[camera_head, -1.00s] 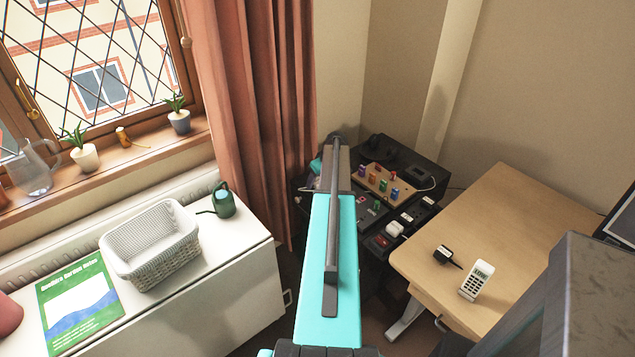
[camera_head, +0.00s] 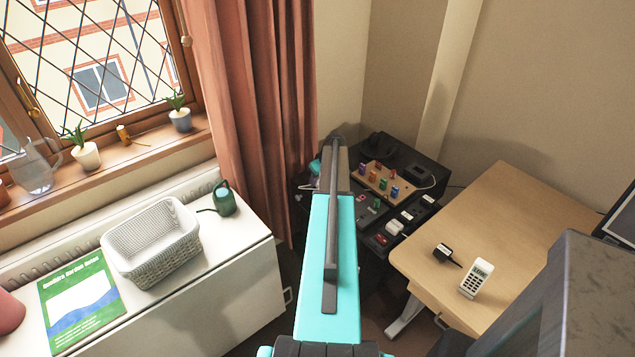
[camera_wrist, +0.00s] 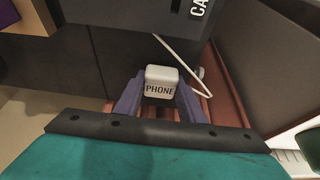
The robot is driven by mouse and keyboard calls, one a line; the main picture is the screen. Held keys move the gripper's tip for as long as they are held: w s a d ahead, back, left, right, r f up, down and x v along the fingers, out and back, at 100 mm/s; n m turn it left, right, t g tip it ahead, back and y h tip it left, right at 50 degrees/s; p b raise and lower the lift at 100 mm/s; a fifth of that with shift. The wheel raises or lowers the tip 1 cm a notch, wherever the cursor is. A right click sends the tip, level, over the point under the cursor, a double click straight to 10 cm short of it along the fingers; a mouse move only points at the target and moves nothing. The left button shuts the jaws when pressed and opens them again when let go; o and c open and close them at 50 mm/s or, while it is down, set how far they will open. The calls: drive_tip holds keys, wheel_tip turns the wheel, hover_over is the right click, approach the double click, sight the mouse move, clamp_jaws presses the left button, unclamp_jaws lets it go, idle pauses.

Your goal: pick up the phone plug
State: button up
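The phone plug (camera_wrist: 160,85) is a small white block marked PHONE. In the wrist view it sits between the two dark purple fingers of my gripper (camera_wrist: 158,98), with a finger against each side. The gripper looks shut on it. A white cable (camera_wrist: 185,62) shows behind the plug and runs right. In the head view my turquoise arm reaches toward the dark bench in the corner and hides the gripper's fingers; I cannot make out the held plug there.
The dark bench (camera_head: 425,160) carries a wooden strip of coloured plugs (camera_head: 388,182) and several labelled blocks. A wooden desk (camera_head: 500,225) at right holds a black adapter (camera_head: 443,253) and a white handset (camera_head: 475,279). A white basket (camera_head: 150,243) and watering can (camera_head: 223,199) stand left. A curtain (camera_head: 262,110) hangs behind.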

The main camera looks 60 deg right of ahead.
drive_tip(key=shift+c, duration=1.1)
drive_tip(key=shift+r, duration=0.2)
drive_tip(key=shift+r+b, duration=0.55)
drive_tip(key=shift+r, duration=0.3)
drive_tip(key=shift+s+a+r+b, duration=0.2)
drive_tip(key=shift+a+r+b, duration=0.1)
drive_tip(key=shift+r, duration=0.4)
drive_tip(key=s+a+r+b, duration=0.1)
drive_tip(key=s+a+b, duration=0.2)
drive_tip(key=s+a, duration=0.7)
drive_tip(key=shift+a+r, duration=0.25)
drive_tip(key=shift+a, duration=0.55)
